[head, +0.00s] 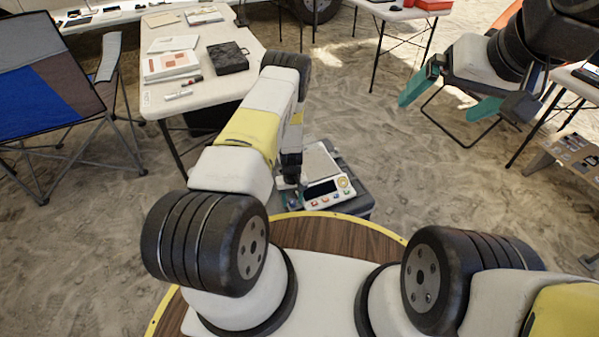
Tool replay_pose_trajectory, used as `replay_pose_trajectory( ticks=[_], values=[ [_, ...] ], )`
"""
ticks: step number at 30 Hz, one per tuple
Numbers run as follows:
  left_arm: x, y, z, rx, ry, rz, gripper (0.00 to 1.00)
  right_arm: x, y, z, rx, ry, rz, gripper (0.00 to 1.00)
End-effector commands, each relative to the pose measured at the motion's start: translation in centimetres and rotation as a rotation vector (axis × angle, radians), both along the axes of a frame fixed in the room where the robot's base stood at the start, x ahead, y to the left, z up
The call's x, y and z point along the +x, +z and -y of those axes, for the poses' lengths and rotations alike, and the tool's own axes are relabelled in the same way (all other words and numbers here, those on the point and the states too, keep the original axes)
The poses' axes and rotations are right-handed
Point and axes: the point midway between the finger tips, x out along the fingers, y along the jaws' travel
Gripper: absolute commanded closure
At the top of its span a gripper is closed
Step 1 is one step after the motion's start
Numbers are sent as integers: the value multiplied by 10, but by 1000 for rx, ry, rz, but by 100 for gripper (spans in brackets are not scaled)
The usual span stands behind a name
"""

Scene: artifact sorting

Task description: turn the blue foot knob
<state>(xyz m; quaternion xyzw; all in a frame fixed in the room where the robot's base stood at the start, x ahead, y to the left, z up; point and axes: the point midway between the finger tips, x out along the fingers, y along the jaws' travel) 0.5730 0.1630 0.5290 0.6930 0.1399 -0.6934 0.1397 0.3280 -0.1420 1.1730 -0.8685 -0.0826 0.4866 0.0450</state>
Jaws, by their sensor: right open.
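A small scale-like instrument (322,190) sits on a dark case (358,203) just beyond my round wooden base. It has a pale top plate, a dark display, coloured buttons and a round yellowish dial at its right front. I cannot make out a blue foot knob; the instrument's left side is partly covered by my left arm. My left gripper (289,184) points down at the instrument's left front corner. Its fingers are too hidden to show open or shut, or whether they touch anything. My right gripper (438,108) is raised at the upper right, its teal fingers spread and empty.
A white table (150,100) at the upper left holds papers, pens and a black box (228,57). A blue folding chair (45,85) stands left of it. Other tables stand at the top and right edge. The sand right of the instrument is open.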

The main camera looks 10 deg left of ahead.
Motion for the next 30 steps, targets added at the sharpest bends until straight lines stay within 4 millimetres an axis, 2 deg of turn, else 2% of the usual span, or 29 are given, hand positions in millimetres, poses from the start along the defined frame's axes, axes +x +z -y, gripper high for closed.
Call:
replay_pose_trajectory(
  ticks=[11, 22, 25, 30],
  values=[
    [1, 5, 0, -1, -1, 1, 51, 0, 0, 0, 0, 0, 0, 0],
    [1, 63, 0, 0, -1, 2, 51, 0, 0, 0, 0, 0, 0, 0],
    [1, 73, 0, 1, 0, 2, 51, 0, 0, 0, 0, 0, 0, 0],
    [0, 78, 0, 1, 0, 0, 51, 0, 0, 0, 0, 0, 0, 0]
  ],
)
